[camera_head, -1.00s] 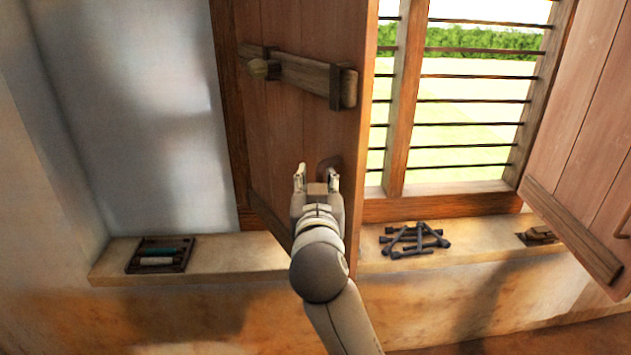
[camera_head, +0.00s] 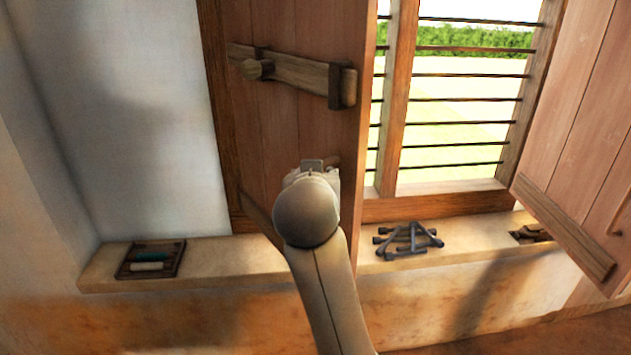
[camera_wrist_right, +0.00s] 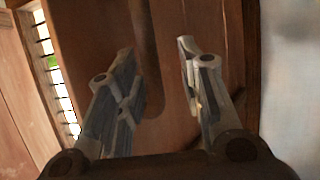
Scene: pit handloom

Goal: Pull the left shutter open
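The left shutter (camera_head: 285,120) is a brown plank panel standing partly open, its free edge swung out from the window frame. A wooden bar latch (camera_head: 300,76) crosses its upper part. My right gripper (camera_head: 318,166) is at the shutter's lower part near the free edge, and my own wrist hides most of it in the head view. In the right wrist view its two fingers (camera_wrist_right: 157,50) are apart, pointing at the shutter's planks. A dark, round-ended handle (camera_wrist_right: 152,90) shows between them, nearer the left finger; I cannot tell whether they touch it. My left gripper is out of view.
The barred window (camera_head: 455,110) is behind, with the right shutter (camera_head: 570,120) swung open at the right. The sill (camera_head: 215,262) holds a small tray of spools (camera_head: 150,260), a cluster of dark pieces (camera_head: 408,240) and a small brown item (camera_head: 530,234).

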